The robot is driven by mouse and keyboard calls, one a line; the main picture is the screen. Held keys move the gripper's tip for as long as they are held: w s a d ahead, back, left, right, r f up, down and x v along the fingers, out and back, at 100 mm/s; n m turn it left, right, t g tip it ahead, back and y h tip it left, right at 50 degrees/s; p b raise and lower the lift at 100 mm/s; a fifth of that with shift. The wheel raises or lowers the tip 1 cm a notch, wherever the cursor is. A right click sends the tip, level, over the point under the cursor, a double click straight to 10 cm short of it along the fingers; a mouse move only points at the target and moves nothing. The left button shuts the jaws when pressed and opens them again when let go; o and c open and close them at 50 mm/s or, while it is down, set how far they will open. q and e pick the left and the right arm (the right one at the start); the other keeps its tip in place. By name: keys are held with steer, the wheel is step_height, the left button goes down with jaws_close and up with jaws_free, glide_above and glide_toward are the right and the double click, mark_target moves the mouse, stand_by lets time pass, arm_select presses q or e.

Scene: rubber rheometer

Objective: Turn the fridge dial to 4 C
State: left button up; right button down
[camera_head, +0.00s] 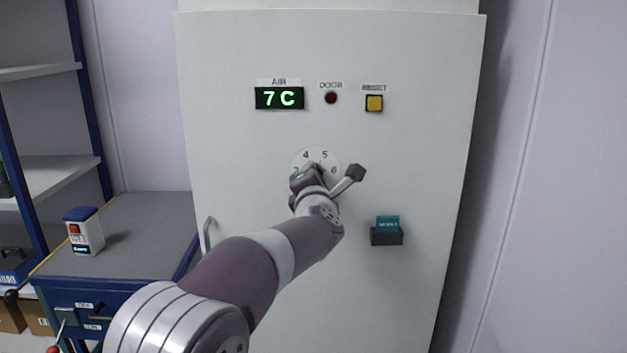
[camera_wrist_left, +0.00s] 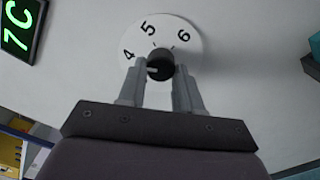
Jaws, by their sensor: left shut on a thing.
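The fridge dial is a round white scale plate (camera_head: 315,157) with black numbers and a black knob, on the front of the white fridge (camera_head: 420,150). In the head view my left gripper (camera_head: 314,172) covers the knob and the lower scale; 4, 5 and 6 show around it. In the left wrist view the black knob (camera_wrist_left: 160,66) sits between the two fingers of my left gripper (camera_wrist_left: 161,74), which is shut on it. A pale mark on the knob points toward the 4 side. The green display (camera_head: 279,98) reads 7 C. My right gripper is not in view.
A dark red door light (camera_head: 331,98) and a yellow reset button (camera_head: 374,103) are above the dial. A teal item in a dark holder (camera_head: 387,232) is at lower right.

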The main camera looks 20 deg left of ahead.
arm_select(q)
steer(key=shift+r, duration=0.2)
steer(key=o, duration=0.9)
steer(key=shift+c, duration=0.2)
steer(key=shift+o, duration=0.9)
steer(key=shift+w+f, duration=0.1)
steer(key=b+v, duration=0.1)
steer(key=v, duration=1.1)
steer(key=shift+s, duration=0.35)
steer(key=shift+d, duration=0.15)
